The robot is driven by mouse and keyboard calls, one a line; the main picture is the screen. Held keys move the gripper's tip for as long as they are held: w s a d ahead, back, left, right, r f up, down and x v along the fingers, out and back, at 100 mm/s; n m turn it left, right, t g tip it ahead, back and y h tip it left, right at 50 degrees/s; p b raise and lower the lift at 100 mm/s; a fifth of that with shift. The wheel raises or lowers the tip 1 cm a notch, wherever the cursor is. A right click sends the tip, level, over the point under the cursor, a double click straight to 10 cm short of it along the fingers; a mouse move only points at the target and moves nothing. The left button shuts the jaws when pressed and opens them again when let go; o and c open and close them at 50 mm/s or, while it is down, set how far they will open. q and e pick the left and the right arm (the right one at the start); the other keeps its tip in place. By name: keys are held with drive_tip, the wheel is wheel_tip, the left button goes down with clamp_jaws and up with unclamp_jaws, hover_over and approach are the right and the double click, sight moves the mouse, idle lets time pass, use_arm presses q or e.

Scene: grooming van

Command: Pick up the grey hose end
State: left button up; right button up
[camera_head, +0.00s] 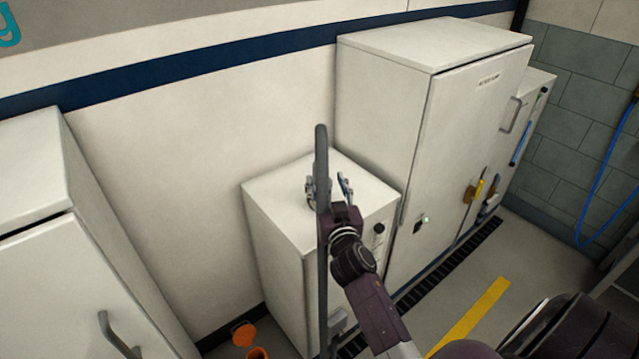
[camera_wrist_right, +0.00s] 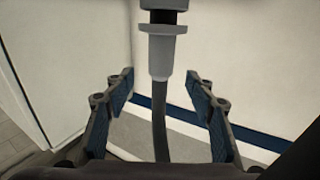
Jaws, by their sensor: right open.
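The grey hose (camera_head: 321,150) runs nearly upright in the head view, passing in front of my right gripper (camera_head: 329,187). In the right wrist view, the grey hose end (camera_wrist_right: 165,52) is a flared collar under a black fitting (camera_wrist_right: 162,12), and the dark hose hangs down from it. My right gripper (camera_wrist_right: 160,88) is open in that view, with one finger on each side of the hose and visible gaps between. The collar sits beyond the fingertips, in line with the gap. My left gripper is not in view.
A low white cabinet (camera_head: 275,215) stands behind my right gripper, beside a taller white cabinet (camera_head: 385,90). Another white cabinet (camera_head: 60,270) is at the left. Orange items (camera_head: 244,333) lie on the floor. A blue hose (camera_head: 606,180) hangs at the right wall.

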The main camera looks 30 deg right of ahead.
sight(322, 172)
drive_tip(key=shift+p+x, duration=0.6)
drive_tip(key=shift+x, duration=3.1)
drive_tip(key=shift+f, duration=0.1)
drive_tip(key=shift+c, duration=0.3)
clamp_jaws()
